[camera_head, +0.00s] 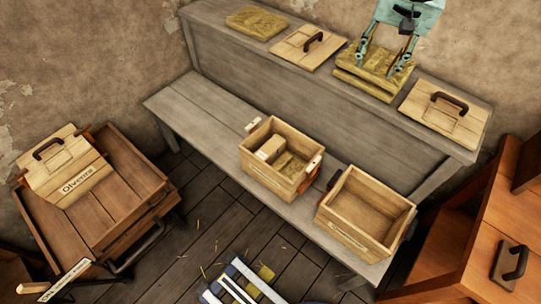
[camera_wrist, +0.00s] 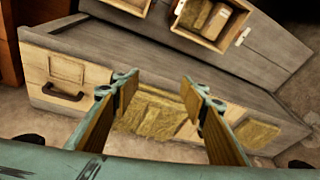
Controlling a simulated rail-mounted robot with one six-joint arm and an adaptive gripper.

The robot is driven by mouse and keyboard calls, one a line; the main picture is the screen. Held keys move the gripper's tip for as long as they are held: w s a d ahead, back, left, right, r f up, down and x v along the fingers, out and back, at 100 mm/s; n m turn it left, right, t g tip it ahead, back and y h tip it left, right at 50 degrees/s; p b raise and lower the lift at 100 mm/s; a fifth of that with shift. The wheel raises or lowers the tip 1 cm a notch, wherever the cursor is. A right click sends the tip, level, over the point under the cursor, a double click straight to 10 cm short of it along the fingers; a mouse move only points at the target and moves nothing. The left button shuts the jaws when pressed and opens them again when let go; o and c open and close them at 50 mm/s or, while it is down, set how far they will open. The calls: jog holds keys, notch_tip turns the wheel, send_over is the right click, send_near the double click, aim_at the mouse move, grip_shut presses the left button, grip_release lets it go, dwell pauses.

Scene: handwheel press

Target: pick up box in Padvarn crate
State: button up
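A small light wooden box (camera_head: 270,148) lies in the left-hand open crate (camera_head: 286,140) on the lower bench, beside straw. In the wrist view, the box (camera_wrist: 217,22) and its crate (camera_wrist: 182,30) show at the top. The right-hand crate (camera_head: 366,207) on the bench looks empty. Both crates have front labels too small to read, so I cannot tell which is Padvarn. My teal gripper (camera_head: 379,64) is above the straw pad on the upper shelf, away from the box. In the wrist view my gripper (camera_wrist: 156,84) is open, with nothing between its fingers.
Handled lids (camera_head: 310,46) and (camera_head: 446,110) lie on the upper shelf with straw pads (camera_head: 374,82). At left, a cart (camera_head: 125,200) carries a lid marked "Olvenna" (camera_head: 62,170). An orange-brown cabinet (camera_head: 490,235) stands at right. The left bench end is clear.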

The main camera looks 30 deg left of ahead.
jog(key=a+f+g+b, duration=0.1)
jog(key=a+f, duration=0.8)
jog(key=f, duration=0.1)
jog(key=m+g+h+b, duration=0.1)
jog(key=m+g+b, duration=0.1)
jog(key=m+b, duration=0.1)
send_over(269, 148)
notch_tip(269, 148, down, 31)
jog(key=shift+f, duration=0.15)
jog(key=shift+f, duration=0.1)
jog(key=shift+w+f+b, duration=0.1)
jog(key=shift+f+b, duration=0.45)
jog(key=shift+f, duration=3.65)
jog(key=shift+f, duration=0.1)
jog(key=shift+f+b, duration=0.6)
jog(key=shift+f, duration=1.9)
jog(key=shift+c, duration=0.7)
